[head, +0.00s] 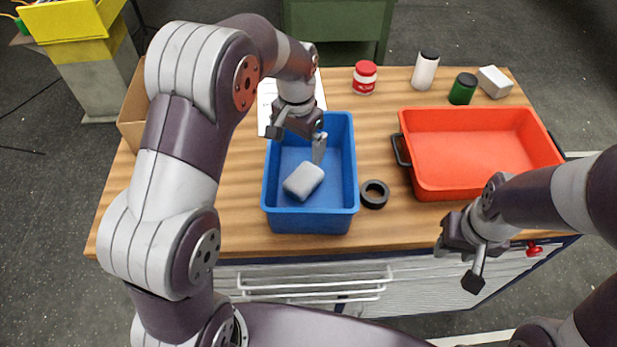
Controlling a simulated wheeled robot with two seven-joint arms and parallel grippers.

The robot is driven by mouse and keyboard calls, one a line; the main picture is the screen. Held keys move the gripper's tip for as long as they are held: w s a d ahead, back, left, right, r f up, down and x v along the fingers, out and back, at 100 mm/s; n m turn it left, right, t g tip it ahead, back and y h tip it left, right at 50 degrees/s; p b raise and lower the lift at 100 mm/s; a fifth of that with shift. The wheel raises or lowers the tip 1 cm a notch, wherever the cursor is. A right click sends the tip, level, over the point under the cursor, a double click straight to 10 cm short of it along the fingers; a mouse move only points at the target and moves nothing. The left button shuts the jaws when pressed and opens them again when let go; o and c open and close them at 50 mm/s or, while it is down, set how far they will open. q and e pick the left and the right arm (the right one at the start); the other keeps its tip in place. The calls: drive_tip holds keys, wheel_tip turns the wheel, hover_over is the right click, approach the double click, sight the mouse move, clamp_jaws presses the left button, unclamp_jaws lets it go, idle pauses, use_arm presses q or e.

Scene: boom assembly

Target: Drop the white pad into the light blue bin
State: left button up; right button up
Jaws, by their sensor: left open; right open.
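The white pad (304,180) lies inside the light blue bin (311,220), on its floor toward the front left. The bin stands on the wooden table near its front edge. My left gripper (296,143) is open above the back part of the bin, a little behind the pad and apart from it. My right gripper (459,266) is open and empty in front of the table's edge, below the red bin.
A red bin (482,150) with a dark handle stands on the right. A black ring (374,194) lies between the bins. A red-lidded jar (365,77), white bottle (425,70), green can (462,89) and white block (494,82) stand behind. A cardboard box (134,112) is at left.

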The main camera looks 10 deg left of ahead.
use_arm(q)
wheel_tip(320, 180, up, 10)
drive_tip(key=p, duration=0.6)
drive_tip(key=shift+f+p, duration=0.15)
drive_tip(key=shift+p, duration=0.2)
drive_tip(key=s+a+f+n+t, duration=0.1)
drive_tip(key=s+a+n, duration=0.1)
drive_tip(key=s, duration=0.5)
drive_tip(key=s+a+f+n+t, duration=0.1)
drive_tip(key=s+a+n, duration=0.1)
drive_tip(key=s, duration=0.5)
drive_tip(key=s+f+b, duration=0.4)
drive_tip(key=f+b, duration=1)
drive_tip(key=f, duration=0.1)
drive_tip(key=shift+d+f+n+g, duration=0.15)
drive_tip(key=shift+d+n+g, duration=0.05)
drive_tip(key=shift+n+g, duration=0.1)
drive_tip(key=shift+w, duration=0.15)
